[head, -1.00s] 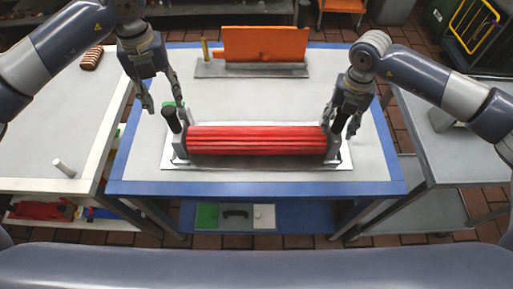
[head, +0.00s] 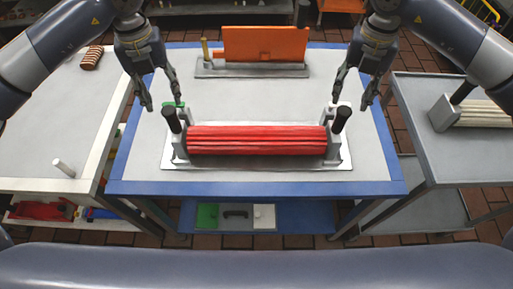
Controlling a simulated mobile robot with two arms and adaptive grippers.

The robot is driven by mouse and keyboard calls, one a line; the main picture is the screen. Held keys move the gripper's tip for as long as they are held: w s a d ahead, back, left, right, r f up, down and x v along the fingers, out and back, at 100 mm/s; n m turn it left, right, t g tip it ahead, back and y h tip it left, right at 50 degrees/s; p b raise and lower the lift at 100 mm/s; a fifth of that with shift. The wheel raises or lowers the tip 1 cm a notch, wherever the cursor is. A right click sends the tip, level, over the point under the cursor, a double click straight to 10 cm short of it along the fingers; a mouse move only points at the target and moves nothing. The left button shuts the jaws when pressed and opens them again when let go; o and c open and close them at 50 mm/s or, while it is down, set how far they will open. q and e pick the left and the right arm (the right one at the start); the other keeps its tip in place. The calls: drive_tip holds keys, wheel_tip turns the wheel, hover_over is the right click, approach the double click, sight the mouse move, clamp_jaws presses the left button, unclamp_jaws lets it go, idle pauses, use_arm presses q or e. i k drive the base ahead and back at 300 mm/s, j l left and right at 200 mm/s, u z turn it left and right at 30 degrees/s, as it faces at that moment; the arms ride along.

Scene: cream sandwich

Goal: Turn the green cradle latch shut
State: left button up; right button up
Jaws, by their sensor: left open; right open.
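The red ribbed roller (head: 256,140) lies in a grey cradle (head: 180,148) on the blue-edged table, with a black handle (head: 171,120) at its left end and another black handle (head: 341,119) at its right end. The green latch (head: 176,104) shows as a small green piece just behind the left handle, partly hidden; its exact turn cannot be told. My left gripper (head: 161,101) is open and empty, above and beside the green piece. A small white piece (head: 338,104) shows behind the right handle. My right gripper (head: 351,101) is open and empty near it.
An orange upright panel (head: 265,44) stands on a grey base at the table's back. A side table on the left holds a small white cylinder (head: 64,168) and a brown striped item (head: 92,57). A grey cart on the right carries a pale roller (head: 482,113).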

sight(182, 107)
drive_tip(key=k, duration=1.5)
